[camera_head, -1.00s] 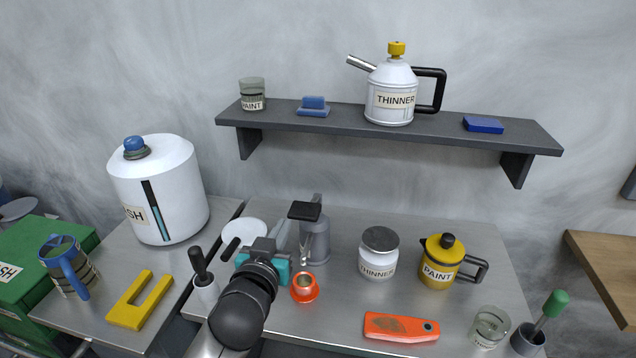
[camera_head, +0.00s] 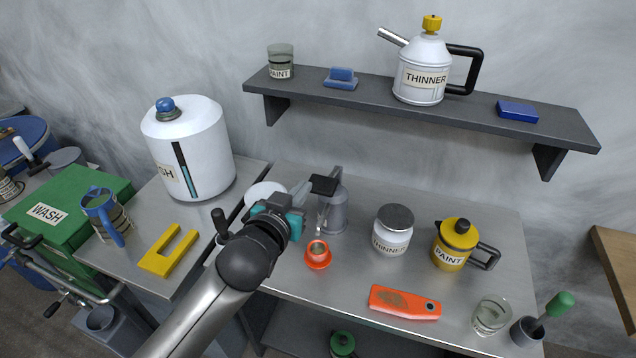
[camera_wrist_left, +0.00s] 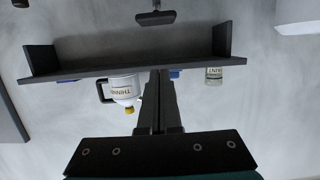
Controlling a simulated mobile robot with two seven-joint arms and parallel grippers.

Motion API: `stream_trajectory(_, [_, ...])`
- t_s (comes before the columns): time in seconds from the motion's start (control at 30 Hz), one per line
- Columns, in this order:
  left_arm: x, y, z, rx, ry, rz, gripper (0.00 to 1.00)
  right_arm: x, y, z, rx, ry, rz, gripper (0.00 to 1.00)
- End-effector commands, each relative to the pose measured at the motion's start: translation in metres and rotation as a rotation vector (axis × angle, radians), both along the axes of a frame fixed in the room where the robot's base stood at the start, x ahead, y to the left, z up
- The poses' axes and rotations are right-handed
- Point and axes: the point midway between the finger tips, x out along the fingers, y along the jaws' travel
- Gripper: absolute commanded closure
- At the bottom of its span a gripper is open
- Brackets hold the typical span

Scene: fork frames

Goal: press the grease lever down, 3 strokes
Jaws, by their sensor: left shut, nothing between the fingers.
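The grease pump (camera_head: 334,214) is a grey cylinder standing upright on the steel bench. Its black lever pad (camera_head: 323,185) sticks out at its top left and looks raised. In the left wrist view a dark pad (camera_wrist_left: 156,18), apparently the lever, lies past the shut fingertips with a gap between. My right gripper is not in view.
An orange cup (camera_head: 318,255) stands in front of the pump. A white thinner jar (camera_head: 393,232), a yellow paint pot (camera_head: 455,245) and an orange tool (camera_head: 405,302) are to the right. A white plate (camera_head: 262,193) is behind the gripper. The shelf (camera_head: 420,113) overhangs the back.

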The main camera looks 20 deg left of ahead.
Motion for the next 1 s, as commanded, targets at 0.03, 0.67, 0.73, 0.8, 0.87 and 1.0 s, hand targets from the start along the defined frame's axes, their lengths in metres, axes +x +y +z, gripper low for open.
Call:
stream_trajectory(0.03, [0.004,0.0,0.0,0.0,-0.001,0.0,1.0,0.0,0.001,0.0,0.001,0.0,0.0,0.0])
stream_trajectory(0.67, [0.085,-0.003,-0.02,-0.001,-0.001,0.0,1.0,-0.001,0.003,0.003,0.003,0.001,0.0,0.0])
stream_trajectory(0.73, [0.093,-0.004,-0.022,0.0,-0.002,0.0,1.0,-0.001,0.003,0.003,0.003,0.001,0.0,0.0])
stream_trajectory(0.8, [0.093,-0.003,-0.034,-0.001,0.004,0.001,1.0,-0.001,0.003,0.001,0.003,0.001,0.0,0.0])
stream_trajectory(0.87, [0.093,-0.004,-0.043,0.0,0.003,0.0,1.0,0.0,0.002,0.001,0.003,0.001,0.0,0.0])
stream_trajectory(1.0, [0.093,-0.004,-0.057,-0.001,0.001,0.0,1.0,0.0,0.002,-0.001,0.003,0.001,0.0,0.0])
